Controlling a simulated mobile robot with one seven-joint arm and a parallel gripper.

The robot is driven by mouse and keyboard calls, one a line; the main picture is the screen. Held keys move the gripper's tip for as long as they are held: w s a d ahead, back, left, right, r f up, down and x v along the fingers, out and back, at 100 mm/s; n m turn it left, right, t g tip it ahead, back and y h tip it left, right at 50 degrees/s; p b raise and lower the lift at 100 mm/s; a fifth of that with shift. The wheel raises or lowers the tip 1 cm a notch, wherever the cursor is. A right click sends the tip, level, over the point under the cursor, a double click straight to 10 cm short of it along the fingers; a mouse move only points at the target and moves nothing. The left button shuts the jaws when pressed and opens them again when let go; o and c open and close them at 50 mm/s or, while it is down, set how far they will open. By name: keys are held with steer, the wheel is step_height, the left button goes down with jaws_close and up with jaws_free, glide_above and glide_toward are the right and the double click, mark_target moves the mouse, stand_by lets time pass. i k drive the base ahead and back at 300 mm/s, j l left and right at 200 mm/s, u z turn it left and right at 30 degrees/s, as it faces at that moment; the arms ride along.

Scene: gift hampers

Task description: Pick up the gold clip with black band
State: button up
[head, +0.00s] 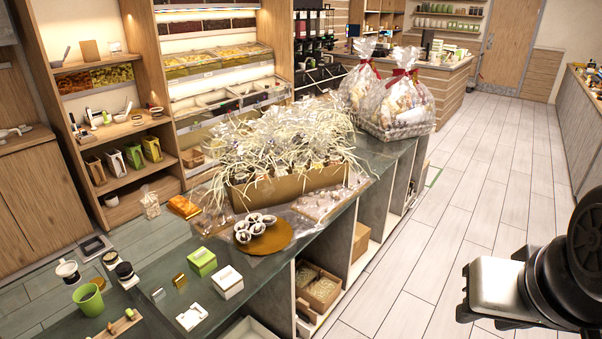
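A small gold piece with a dark part (179,280) lies on the dark glass-like counter at the lower left. It looks like the gold clip with black band, but it is too small to be certain. A smaller pale piece (158,294) lies to its left. My gripper (478,292) is at the lower right, over the floor, far to the right of the counter items. Its fingers are seen from the side, so its opening is hidden. Nothing shows held in it.
Beside the gold piece stand a green box (202,262) and a white box (228,283). A green cup (89,300) is further left. A round gold board (265,238) with small cups and a large shredded-filled hamper box (290,188) are behind. The tiled aisle (440,230) is clear.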

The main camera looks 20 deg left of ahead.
mark_target(178, 281)
steer(key=u, duration=1.75)
steer(key=i+u, duration=0.1)
steer(key=i, duration=0.35)
steer(key=i+l+u, duration=0.1)
steer(key=i, duration=0.35)
